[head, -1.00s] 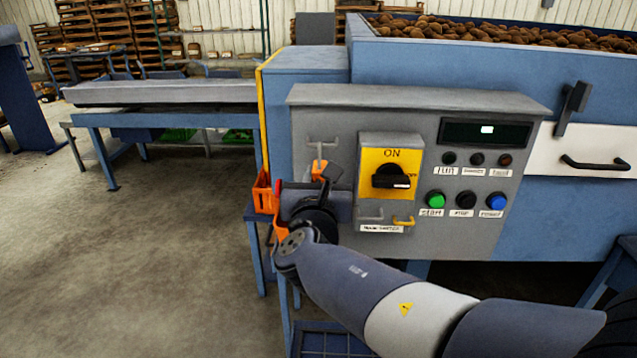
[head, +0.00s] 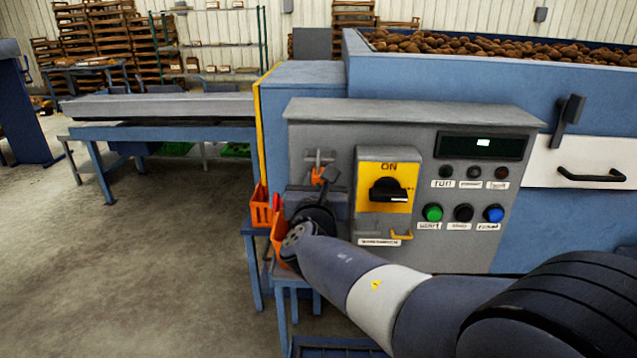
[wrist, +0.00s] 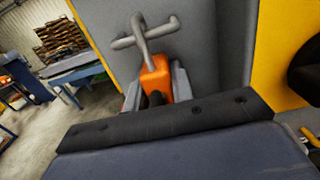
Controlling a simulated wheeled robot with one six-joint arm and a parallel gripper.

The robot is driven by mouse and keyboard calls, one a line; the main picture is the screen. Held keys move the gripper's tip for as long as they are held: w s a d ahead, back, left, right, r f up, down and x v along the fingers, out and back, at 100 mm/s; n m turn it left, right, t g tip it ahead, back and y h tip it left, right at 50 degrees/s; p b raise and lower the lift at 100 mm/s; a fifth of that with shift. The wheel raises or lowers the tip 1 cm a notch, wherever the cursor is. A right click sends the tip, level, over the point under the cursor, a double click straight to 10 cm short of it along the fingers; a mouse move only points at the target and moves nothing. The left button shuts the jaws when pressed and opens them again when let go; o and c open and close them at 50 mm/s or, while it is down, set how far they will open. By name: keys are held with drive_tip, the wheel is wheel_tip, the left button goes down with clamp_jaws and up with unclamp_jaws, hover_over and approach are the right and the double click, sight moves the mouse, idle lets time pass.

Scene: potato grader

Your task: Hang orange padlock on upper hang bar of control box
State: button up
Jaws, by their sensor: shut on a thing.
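The orange padlock (head: 317,175) is in my gripper (wrist: 150,98), its body between the fingers and its grey shackle pointing up. It also shows in the wrist view (wrist: 156,80). The upper hang bar (head: 321,156) sticks out of the grey control box (head: 300,135), left of the yellow ON switch plate (head: 365,205). In the wrist view the shackle overlaps the hang bar (wrist: 123,42) and crosses it. I cannot tell whether the shackle is around the bar or only in front of it. My wrist hides the padlock's lower part in the head view.
Orange bins (head: 261,208) stand left of my wrist on a blue stand. A rotary switch handle (head: 388,190) juts out to the right. Push buttons (head: 463,212) are further right. Open floor (head: 170,220) lies to the left.

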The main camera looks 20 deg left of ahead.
idle(0.3)
drive_tip(key=o, duration=1)
drive_tip(key=shift+f, duration=0.1)
drive_tip(key=b+v, duration=0.2)
drive_tip(key=v, duration=0.8)
drive_tip(key=shift+s, duration=0.4)
